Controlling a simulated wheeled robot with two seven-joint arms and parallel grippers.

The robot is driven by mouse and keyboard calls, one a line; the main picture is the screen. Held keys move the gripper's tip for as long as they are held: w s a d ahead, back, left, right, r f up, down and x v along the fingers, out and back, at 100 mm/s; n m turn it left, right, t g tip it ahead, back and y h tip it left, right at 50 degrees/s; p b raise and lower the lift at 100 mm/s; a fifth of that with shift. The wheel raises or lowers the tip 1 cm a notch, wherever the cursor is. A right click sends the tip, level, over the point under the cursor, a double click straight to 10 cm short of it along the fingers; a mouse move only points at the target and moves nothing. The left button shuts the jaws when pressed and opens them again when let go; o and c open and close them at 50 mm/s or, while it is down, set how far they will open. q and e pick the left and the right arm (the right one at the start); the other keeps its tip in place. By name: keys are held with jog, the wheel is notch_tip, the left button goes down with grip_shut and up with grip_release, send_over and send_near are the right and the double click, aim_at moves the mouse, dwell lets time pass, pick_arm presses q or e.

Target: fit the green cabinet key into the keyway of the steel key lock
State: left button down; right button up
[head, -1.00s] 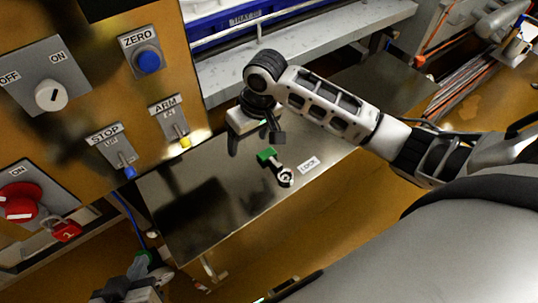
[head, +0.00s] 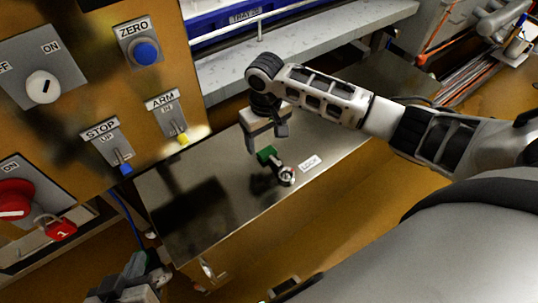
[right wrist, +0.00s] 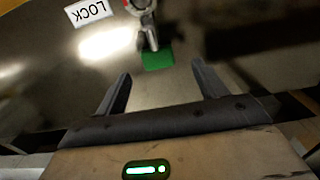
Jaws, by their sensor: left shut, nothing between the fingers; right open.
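The green cabinet key (head: 266,155) lies on the steel bench top, its metal shaft pointing at the steel key lock (head: 287,177). In the right wrist view, the key's green head (right wrist: 158,59) is just beyond and between the fingertips, and the lock (right wrist: 139,5) is cut by the top edge. I cannot tell whether the shaft's end is in the keyway. My right gripper (head: 271,141) is open and empty, right by the green head; its fingers (right wrist: 163,76) also show in the wrist view. My left gripper (head: 138,268) is shut and empty, low at the left, below the bench.
A LOCK label (head: 310,163) lies beside the lock. The control panel (head: 75,85) with switches, a blue button and a red knob stands at the left. A shelf with a blue tray (head: 235,20) is behind. The bench top (head: 180,200) left of the key is clear.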

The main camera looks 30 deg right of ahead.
aim_at(267, 151)
notch_tip(267, 151, down, 5)
jog(key=shift+w+d+f+b, duration=0.15)
jog(key=shift+b, duration=0.35)
jog(key=c, duration=1.1)
jog(key=shift+c, duration=0.2)
